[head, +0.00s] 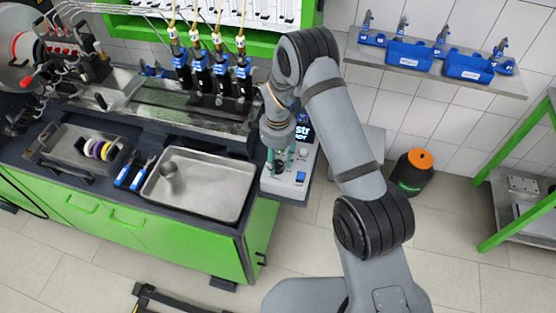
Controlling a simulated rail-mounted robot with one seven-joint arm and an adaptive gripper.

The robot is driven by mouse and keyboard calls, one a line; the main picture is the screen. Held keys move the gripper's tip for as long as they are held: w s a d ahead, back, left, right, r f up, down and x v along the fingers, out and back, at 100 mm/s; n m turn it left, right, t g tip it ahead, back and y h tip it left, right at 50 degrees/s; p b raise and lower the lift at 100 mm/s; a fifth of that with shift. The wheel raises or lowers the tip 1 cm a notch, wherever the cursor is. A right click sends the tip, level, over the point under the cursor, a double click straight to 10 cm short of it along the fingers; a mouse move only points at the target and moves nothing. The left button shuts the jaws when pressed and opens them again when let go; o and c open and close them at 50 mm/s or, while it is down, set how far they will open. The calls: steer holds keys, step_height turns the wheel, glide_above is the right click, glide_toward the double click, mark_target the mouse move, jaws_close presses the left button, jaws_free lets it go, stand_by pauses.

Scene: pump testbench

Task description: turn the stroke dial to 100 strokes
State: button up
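The control box (297,186), light grey with a small lit dark screen (304,132), stands at the right end of the bench. My gripper (279,164) points down over the box's top face, its teal fingers a little apart. A small dark round part, perhaps the stroke dial (278,170), shows between and behind the fingertips. The fingers and wrist hide much of it. I cannot tell whether the fingers touch it, and its setting cannot be read. A blue button or switch (300,176) is just right of the fingertips.
A metal tray (205,212) with a metal cup (171,177) is left of the box. Several injectors (220,75) stand on the bench behind. A wall shelf (430,67) with blue holders is at upper right. A black canister with an orange lid (413,172) stands on the floor.

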steer(key=c, duration=0.9)
steer(key=shift+f, duration=0.1)
steer(key=shift+c, duration=0.2)
steer(key=shift+f+n+b, duration=0.1)
steer(key=shift+n+b, duration=0.8)
steer(key=shift+b, duration=0.2)
steer(key=n+b, duration=0.2)
steer(key=shift+n, duration=0.3)
steer(key=n+b, duration=0.3)
steer(key=n, duration=0.3)
steer(key=shift+b, duration=0.3)
steer(key=n+b, duration=0.1)
steer(key=n, duration=0.5)
steer(key=shift+n+b, duration=0.4)
steer(key=n, duration=0.6)
steer(key=shift+r, duration=0.2)
steer(key=shift+n, duration=0.4)
